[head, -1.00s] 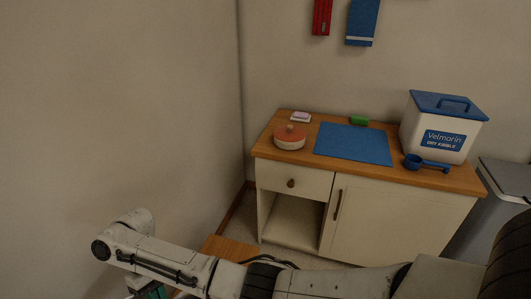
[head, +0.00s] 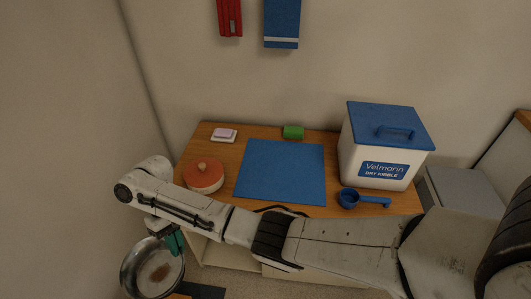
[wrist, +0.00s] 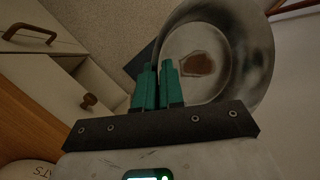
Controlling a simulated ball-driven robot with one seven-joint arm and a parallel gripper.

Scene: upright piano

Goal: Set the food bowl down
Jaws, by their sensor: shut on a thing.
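The food bowl (head: 140,268) is a round metal bowl with a brown patch on its inside bottom. It hangs at the lower left of the head view, in front of the cabinet and below my forearm. My gripper (head: 176,243) has green fingers and is shut on the bowl's rim. In the wrist view, the closed fingers (wrist: 160,88) pinch the near edge of the bowl (wrist: 240,50), whose inside faces the camera. Whether the bowl's underside touches anything is hidden.
A dark flat thing (head: 203,291) lies low beside the bowl. A wall stands at left.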

